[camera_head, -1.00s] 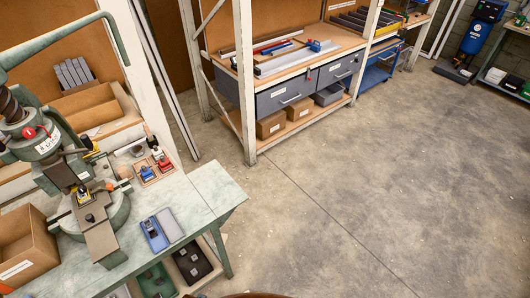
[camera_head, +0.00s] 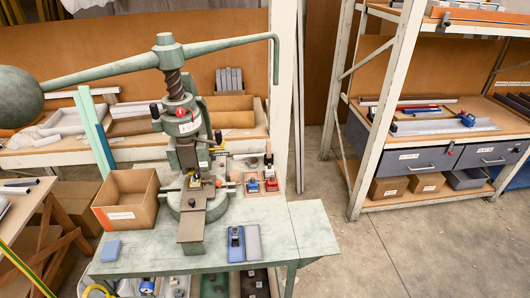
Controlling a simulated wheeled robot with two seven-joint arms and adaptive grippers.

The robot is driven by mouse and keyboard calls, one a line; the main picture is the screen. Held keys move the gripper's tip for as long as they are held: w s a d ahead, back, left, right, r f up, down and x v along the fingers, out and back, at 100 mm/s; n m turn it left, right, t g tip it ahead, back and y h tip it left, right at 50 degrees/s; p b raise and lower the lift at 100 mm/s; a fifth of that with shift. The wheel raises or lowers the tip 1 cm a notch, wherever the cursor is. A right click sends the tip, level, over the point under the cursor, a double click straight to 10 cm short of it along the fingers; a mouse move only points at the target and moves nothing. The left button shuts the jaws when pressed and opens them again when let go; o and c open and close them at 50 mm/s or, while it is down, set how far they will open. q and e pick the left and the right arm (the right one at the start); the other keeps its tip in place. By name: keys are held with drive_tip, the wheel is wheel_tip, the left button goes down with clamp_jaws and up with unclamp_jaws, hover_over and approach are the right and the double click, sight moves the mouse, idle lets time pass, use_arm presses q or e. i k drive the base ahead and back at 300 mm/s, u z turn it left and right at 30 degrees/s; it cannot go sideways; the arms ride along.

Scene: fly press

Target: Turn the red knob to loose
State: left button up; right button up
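The green fly press (camera_head: 184,140) stands on the green workbench (camera_head: 300,228). A small round red knob (camera_head: 181,112) shows on the front of its upper body, beside a white label. The knob's turned position is too small to tell. A long lever arm (camera_head: 110,76) with a big dark ball (camera_head: 18,97) at its left end crosses above the press. Neither of my grippers is in view.
An open cardboard box (camera_head: 127,198) stands left of the press. A blue and a grey case (camera_head: 253,243) lie at the bench front, and small blue and red items (camera_head: 262,184) sit right of the press. Open concrete floor (camera_head: 385,250) lies to the right.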

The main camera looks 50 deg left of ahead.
sight(180, 112)
drive_tip(key=u, duration=1.75)
